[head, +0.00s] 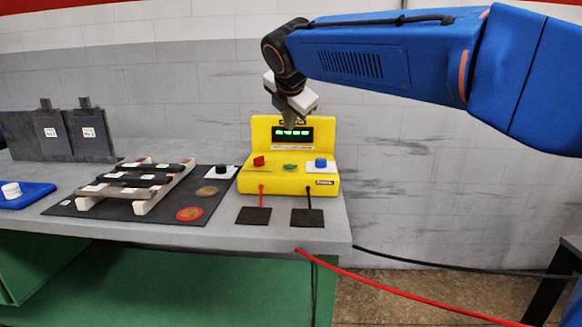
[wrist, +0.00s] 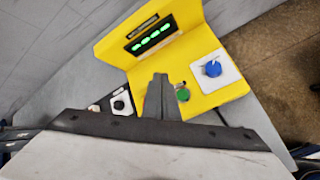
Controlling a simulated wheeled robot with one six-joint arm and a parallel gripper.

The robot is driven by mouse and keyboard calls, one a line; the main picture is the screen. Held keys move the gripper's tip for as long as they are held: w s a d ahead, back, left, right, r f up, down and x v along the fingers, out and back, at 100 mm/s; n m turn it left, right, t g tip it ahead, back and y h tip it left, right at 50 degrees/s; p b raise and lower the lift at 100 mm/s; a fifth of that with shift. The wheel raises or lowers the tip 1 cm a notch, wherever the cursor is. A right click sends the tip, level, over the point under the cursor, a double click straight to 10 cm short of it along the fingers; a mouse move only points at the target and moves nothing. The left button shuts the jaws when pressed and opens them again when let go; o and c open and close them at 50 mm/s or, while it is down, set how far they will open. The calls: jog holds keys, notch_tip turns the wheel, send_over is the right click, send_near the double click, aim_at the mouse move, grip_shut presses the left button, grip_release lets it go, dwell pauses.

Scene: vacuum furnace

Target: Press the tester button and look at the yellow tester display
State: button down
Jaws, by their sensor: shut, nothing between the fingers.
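The yellow tester (head: 310,184) stands on the right end of the bench. Its dark display (head: 292,134) shows lit green dash-like marks, also seen on the display in the wrist view (wrist: 152,39). On the tester's lower deck are a red control (head: 259,161), a green button (head: 290,167) and a blue knob (head: 320,163) on a white plate. My gripper (head: 289,125) is shut and empty, pointing down over the tester, its tip overlapping the display's top edge. In the wrist view, my gripper (wrist: 160,78) lies just left of the green button (wrist: 183,95), apparently above the deck. The red control is hidden there.
A black knob on a white plate (head: 222,172) is left of the tester. Two black pads (head: 307,218) lie before the tester. A red cable (head: 400,291) trails right.

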aim_at(290, 167)
jog(key=shift+f, duration=0.15)
jog(key=shift+f, duration=4.3)
jog(key=shift+f, duration=0.1)
jog(key=shift+f, duration=0.25)
jog(key=shift+f, duration=0.4)
jog(key=shift+r, duration=0.8)
